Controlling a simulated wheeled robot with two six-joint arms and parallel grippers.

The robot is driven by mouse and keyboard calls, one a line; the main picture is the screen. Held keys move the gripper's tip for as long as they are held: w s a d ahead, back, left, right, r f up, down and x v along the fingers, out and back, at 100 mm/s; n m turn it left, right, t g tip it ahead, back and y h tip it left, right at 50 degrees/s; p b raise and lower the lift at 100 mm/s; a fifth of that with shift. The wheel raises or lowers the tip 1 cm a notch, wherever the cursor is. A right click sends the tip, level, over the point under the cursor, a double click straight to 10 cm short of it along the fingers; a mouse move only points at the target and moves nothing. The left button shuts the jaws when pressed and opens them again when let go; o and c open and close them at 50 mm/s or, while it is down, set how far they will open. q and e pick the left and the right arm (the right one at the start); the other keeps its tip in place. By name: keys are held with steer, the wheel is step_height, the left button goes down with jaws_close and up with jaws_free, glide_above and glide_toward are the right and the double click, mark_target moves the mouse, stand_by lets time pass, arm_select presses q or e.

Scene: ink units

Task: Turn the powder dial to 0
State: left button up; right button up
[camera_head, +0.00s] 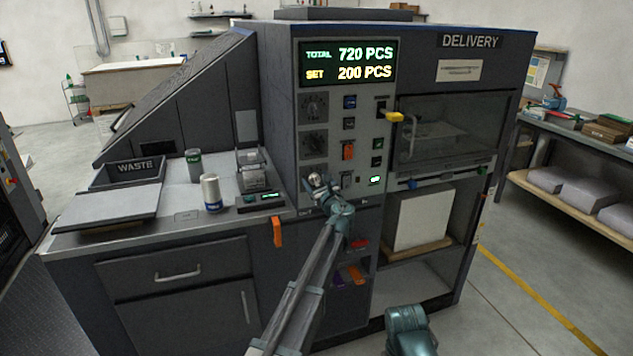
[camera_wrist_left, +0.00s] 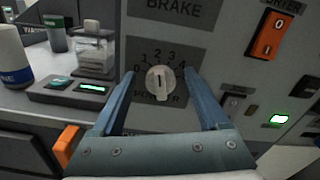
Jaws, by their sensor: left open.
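The powder dial (camera_wrist_left: 160,83) is a pale round knob on a dark plate with the numbers 0 to 4 in an arc around it and a partly covered label below. It is in the middle of the left wrist view; which number it points at is hard to tell. My left gripper (camera_wrist_left: 160,76) is open, one blue finger on each side of the dial, with visible gaps between fingers and knob. In the head view my left gripper (camera_head: 319,183) is at the lower left of the control panel and largely covers the dial.
An orange rocker switch (camera_wrist_left: 270,35) and a lit green button (camera_wrist_left: 278,119) sit to the right of the dial. Two other dials are above.

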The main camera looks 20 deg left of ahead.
arm_select(q)
jaws_close()
stand_by(0.4)
steer(key=shift+n, duration=0.3)
steer(key=n, duration=0.5)
steer(key=shift+s+a+f+n, duration=0.15)
steer(key=shift+a+f+n, duration=0.05)
steer(key=shift+n, duration=0.1)
steer(key=shift+s+a+f+n+b, duration=0.1)
steer(key=shift+n+b, duration=0.1)
steer(key=shift+n, duration=1.25)
steer(key=shift+f+n+b, duration=0.1)
steer(key=shift+n+b, duration=0.1)
steer(key=shift+n, duration=1.25)
jaws_free()
